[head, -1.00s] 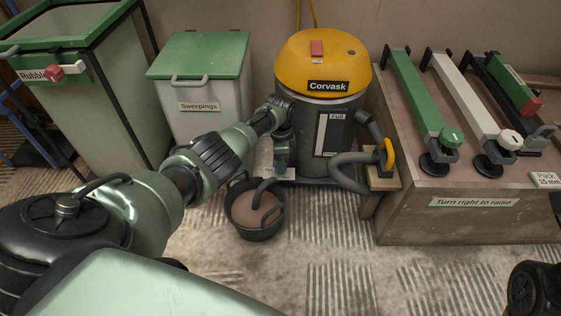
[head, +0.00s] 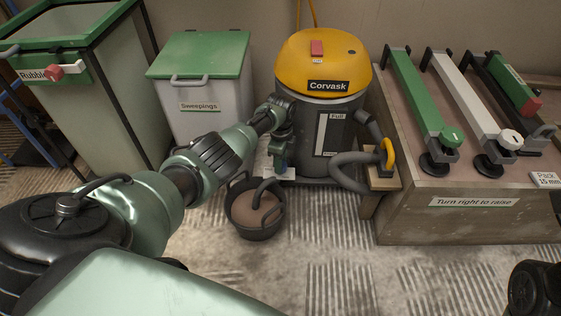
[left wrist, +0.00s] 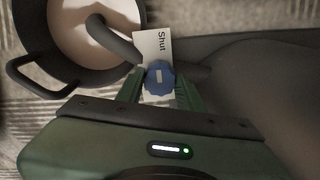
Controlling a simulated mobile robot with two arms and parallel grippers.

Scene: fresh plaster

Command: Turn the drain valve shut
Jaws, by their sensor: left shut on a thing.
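The drain valve has a blue knob (left wrist: 159,78) low at the side of the yellow and grey Corvask vacuum (head: 300,115). In the left wrist view a white card (left wrist: 152,46) reading "Shut" lies just beyond the knob. A pale mark on the knob runs roughly up and down in that view. My left gripper (head: 279,162) is shut on the knob, with a green finger on each side of it. In the head view the gripper mostly hides the knob. A grey drain spout (left wrist: 112,38) curves over the bucket.
The black bucket (head: 257,233), holding brownish liquid, stands just in front of the gripper. A Sweepings bin (head: 205,115) is behind to the left. A grey hose (head: 345,175) and a wooden bench (head: 465,222) are to the right. The front floor is open.

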